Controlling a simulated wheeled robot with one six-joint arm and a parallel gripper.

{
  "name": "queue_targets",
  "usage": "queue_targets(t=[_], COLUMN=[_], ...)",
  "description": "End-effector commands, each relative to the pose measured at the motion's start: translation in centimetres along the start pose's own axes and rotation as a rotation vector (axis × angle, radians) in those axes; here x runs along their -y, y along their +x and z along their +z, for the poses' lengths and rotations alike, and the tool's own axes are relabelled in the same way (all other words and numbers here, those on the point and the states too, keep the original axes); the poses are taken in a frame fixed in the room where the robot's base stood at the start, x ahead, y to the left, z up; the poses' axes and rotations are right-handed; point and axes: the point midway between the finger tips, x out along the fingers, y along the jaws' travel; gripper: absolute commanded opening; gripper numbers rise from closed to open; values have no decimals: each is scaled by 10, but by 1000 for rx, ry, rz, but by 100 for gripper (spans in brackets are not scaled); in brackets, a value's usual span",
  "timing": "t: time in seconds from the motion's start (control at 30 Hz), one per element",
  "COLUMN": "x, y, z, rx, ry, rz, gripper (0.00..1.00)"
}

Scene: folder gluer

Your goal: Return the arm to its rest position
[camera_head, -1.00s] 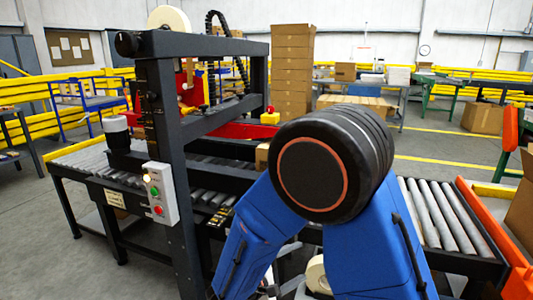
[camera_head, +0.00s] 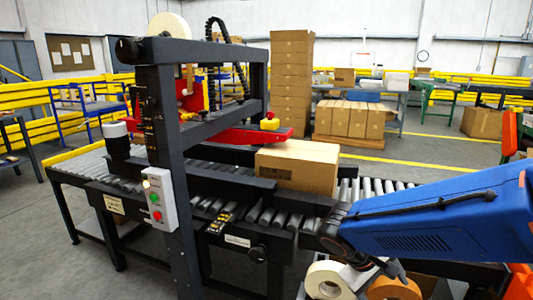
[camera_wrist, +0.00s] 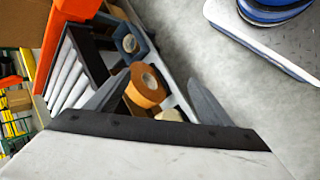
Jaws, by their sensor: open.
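My gripper (camera_wrist: 158,78) shows in the wrist view with its two grey fingers apart and nothing held between them. Beyond the fingers lies an orange-brown tape roll (camera_wrist: 147,92), apart from them as far as I can tell. In the head view my blue arm reaches in from the right edge, low over the near side of the conveyor. I cannot make out my fingers clearly there. A cream tape roll (camera_head: 326,281) and an orange tape roll (camera_head: 393,289) are below the arm.
A closed carton (camera_head: 297,167) sits on the roller conveyor (camera_head: 376,185), right of the dark sealing machine frame (camera_head: 176,150). A control box (camera_head: 160,196) is on the frame. Stacked cartons (camera_head: 291,80) stand behind.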

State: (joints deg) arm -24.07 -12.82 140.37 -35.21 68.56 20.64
Motion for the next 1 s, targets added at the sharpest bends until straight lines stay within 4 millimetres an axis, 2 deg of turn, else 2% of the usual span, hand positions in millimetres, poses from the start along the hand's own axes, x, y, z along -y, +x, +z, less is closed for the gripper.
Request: queue_targets(t=[0.2,0.5,0.7,1.0], x=[-2,1,3,4], y=[-7,-26,-44,-60], z=[36,72,88,98], rx=[-65,-211,-332,-441], ry=[124,291,397,476], rz=[-170,-365,-458,-515], gripper=[74,74,74,74])
